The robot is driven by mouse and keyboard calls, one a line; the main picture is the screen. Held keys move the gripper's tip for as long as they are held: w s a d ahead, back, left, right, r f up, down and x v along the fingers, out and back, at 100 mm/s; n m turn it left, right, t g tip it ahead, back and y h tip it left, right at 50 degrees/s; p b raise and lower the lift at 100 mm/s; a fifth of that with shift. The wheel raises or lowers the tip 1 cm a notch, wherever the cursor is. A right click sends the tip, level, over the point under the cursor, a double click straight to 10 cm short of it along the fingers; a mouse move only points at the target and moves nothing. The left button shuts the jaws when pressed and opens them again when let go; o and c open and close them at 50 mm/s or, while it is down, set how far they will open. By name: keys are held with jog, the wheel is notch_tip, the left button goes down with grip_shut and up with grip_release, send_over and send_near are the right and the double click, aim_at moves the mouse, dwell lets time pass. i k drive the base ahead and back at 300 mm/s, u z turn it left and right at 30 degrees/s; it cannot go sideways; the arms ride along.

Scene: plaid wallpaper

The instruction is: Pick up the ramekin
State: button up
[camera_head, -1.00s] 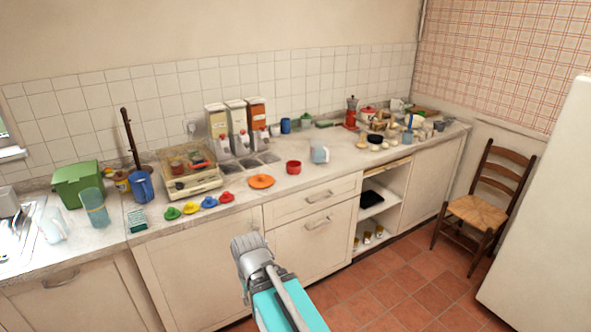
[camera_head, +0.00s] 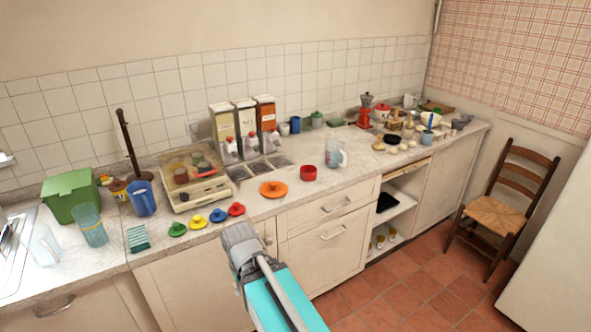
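A small round red bowl, which looks like the ramekin (camera_head: 308,173), stands upright on the counter (camera_head: 340,185) near its front edge. It is right of a flat orange lid (camera_head: 273,189) and left of a clear pitcher (camera_head: 335,155). My gripper (camera_head: 238,236) is in front of the cabinets, below and left of the red bowl and apart from it. I see the gripper from behind, so its fingertips are hidden and I cannot tell whether it is open or shut.
Several small colored lids (camera_head: 199,222) lie along the counter's front edge. A tray appliance (camera_head: 195,187) and tall dispensers (camera_head: 245,130) stand behind. Crowded small items fill the counter's right end. A wooden chair (camera_head: 500,205) stands on the tiled floor at right.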

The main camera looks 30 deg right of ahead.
aim_at(308, 172)
jog(key=i, duration=0.95)
jog(key=z, duration=0.05)
